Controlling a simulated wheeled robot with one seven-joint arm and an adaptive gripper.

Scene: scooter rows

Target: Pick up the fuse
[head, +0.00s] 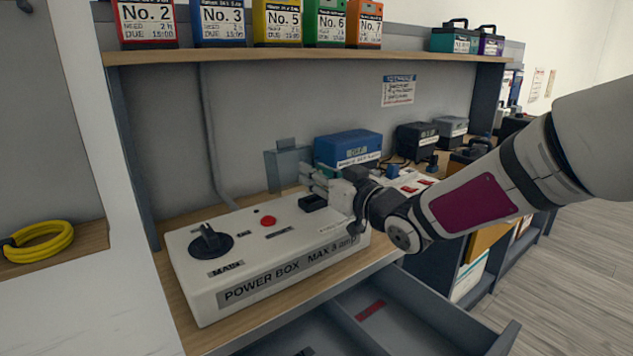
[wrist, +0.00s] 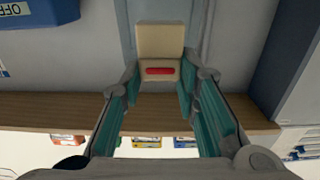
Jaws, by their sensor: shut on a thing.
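The fuse (wrist: 160,42), a cream block with a red bar on its near face, sits between the two fingertips of my gripper (wrist: 159,78) in the wrist view. The fingers are shut on its sides. In the head view my gripper (head: 325,182) is over the right part of the white power box (head: 240,262), close to a dark socket (head: 313,203) in its top. I cannot clearly make out the fuse there among the pale fingers. The box is labelled "MAX 8 amp" or similar and carries a black rotary knob (head: 211,242) and a red button (head: 268,221).
A clear upright panel (head: 288,166) stands behind the socket, near my gripper. A blue box (head: 347,148) is behind it. An open grey drawer (head: 420,305) juts out below the bench. A shelf (head: 290,55) with numbered boxes runs above. Yellow cable (head: 40,242) lies left.

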